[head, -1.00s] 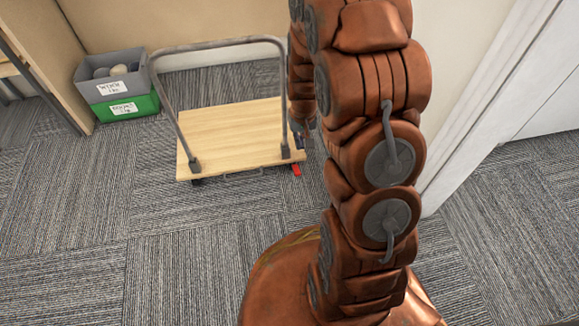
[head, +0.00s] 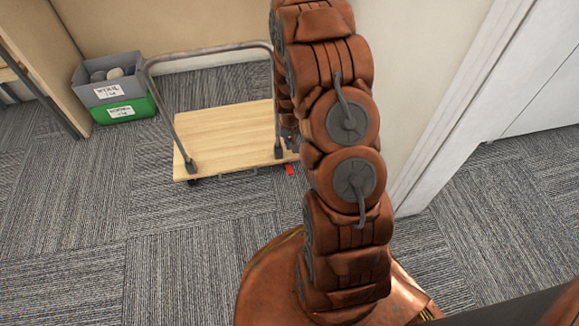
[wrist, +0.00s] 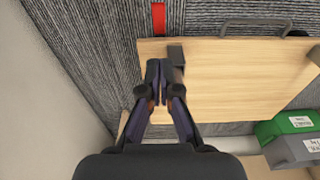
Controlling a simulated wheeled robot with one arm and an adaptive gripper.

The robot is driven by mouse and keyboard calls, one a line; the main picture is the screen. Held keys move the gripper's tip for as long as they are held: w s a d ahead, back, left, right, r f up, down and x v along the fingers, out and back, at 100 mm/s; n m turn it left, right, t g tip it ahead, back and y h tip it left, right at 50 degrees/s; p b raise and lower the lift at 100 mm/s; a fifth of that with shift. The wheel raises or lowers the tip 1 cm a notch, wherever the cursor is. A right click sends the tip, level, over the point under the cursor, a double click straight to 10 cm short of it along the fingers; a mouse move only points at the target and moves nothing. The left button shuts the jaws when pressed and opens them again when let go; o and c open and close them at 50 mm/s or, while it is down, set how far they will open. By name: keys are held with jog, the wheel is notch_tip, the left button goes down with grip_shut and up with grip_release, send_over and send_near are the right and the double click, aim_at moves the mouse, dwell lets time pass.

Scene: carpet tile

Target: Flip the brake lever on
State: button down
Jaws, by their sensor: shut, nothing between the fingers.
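The brake lever is a red bar (head: 289,170) sticking out past the near right corner of a platform cart with a pale wooden deck (head: 225,130). In the wrist view the red brake lever (wrist: 158,18) shows at the top, just beyond the edge of the deck (wrist: 230,75). My gripper (wrist: 156,68) is shut and empty. Its fingertips appear over the deck's corner, beside the dark foot of the handle (wrist: 176,58), and a gap shows between them and the lever in the picture. In the head view my arm hides most of the gripper.
The cart's grey tube handle (head: 210,48) rises over the deck. Stacked grey (head: 108,82) and green (head: 125,108) bins stand left of the cart. A wall and white door frame (head: 445,110) are close on the right. Carpet in front of the cart is clear.

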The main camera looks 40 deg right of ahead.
jog(key=shift+f, duration=0.1)
jog(key=b, duration=0.4)
send_over(290, 171)
jog(key=w, duration=0.1)
jog(key=f, duration=1)
jog(key=shift+w+d+f, duration=0.2)
jog(key=shift+d+f, duration=0.05)
jog(key=shift+f, duration=0.05)
jog(key=shift+s+a+f+b, duration=0.15)
jog(key=shift+s+f+b, duration=0.2)
jog(key=shift+f, duration=0.2)
jog(key=shift+s+a+f+b, duration=0.1)
jog(key=shift+s+f+b, duration=0.1)
jog(key=shift+f+b, duration=0.25)
jog(key=shift+s+a+f, duration=0.1)
jog(key=shift+s+f, duration=0.15)
jog(key=shift+f, duration=0.2)
